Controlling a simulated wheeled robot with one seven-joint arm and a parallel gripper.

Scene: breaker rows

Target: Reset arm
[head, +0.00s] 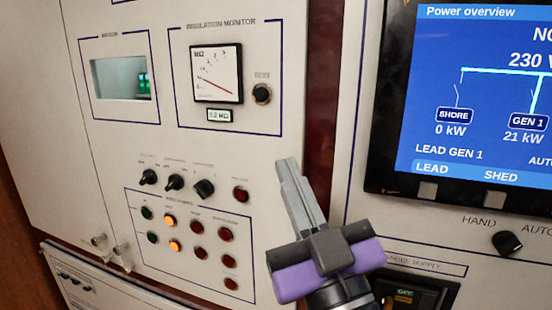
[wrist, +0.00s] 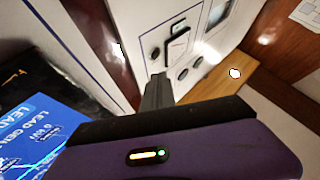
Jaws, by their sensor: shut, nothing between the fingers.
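My gripper (head: 289,172) is in the head view, right of centre, in front of the panel. Its two grey fingers are together, point up and hold nothing. Its purple and dark grey body covers part of the seam between two panels. In the wrist view the fingers (wrist: 156,84) show above the purple body and point towards a pale panel. I cannot tell from these views whether the fingertips touch the panel.
An insulation monitor meter (head: 217,73) is up and left of my gripper. Knobs (head: 174,182) and lit buttons (head: 169,220) are to its left. A blue power overview screen (head: 485,95) is to its right. A hand/auto knob (head: 507,242) sits below the screen. A breaker (head: 405,296) is partly hidden.

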